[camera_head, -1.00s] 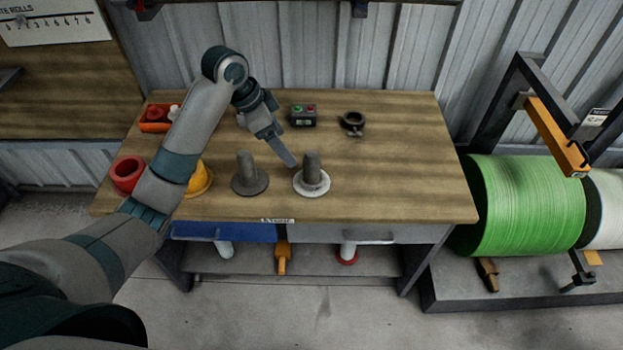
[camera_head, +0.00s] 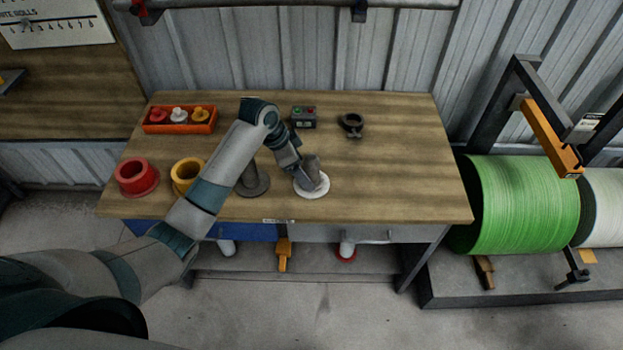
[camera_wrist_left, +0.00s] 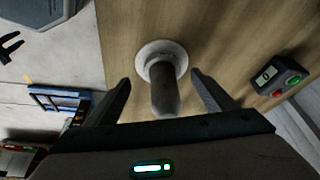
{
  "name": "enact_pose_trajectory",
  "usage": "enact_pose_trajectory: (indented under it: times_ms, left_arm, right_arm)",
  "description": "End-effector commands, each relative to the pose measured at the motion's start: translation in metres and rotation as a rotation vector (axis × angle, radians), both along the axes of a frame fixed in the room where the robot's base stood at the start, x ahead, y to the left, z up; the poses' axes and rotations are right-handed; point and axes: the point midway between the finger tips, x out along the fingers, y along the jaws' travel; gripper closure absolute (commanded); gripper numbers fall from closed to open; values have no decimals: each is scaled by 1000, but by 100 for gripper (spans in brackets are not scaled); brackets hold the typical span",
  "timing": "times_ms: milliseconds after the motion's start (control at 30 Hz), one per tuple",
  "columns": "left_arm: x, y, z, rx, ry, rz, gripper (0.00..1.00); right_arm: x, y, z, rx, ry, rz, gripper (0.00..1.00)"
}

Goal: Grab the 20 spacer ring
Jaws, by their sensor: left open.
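A white ring-shaped base (camera_head: 316,191) with a grey upright post (camera_head: 312,167) stands near the table's front middle. In the left wrist view the white ring (camera_wrist_left: 150,50) surrounds the foot of the post (camera_wrist_left: 164,92). My left gripper (camera_head: 308,180) is at this post, and in the wrist view its open fingers (camera_wrist_left: 160,80) lie on either side of it. It holds nothing. A second grey post on a dark disc (camera_head: 256,185) stands just left, partly behind my arm. No number is readable on any ring. My right gripper is out of view.
A red ring (camera_head: 134,178) and a yellow ring (camera_head: 183,176) sit at the left. An orange tray (camera_head: 180,129) holds red, white and yellow pieces. A button box (camera_head: 304,117) and dark clamp (camera_head: 352,124) stand behind. The table's right side is clear.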

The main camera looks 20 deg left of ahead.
Motion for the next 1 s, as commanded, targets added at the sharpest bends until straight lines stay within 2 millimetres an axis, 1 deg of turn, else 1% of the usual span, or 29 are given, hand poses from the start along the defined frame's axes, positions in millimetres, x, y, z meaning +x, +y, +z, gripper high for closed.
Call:
enact_pose_trajectory:
  times_ms: [267,433,667,800,1000]
  left_arm:
    - [0,0,0,0,0,0,22]
    - [3,-3,-5,-3,2,2,22]
    - [12,-10,-23,-2,5,1,22]
    - [16,-15,-39,-2,3,1,22]
    - [17,-16,-47,1,1,1,22]
  right_arm:
    - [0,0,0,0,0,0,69]
    - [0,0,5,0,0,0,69]
    - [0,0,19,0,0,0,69]
    - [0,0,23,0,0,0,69]
    - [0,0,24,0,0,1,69]
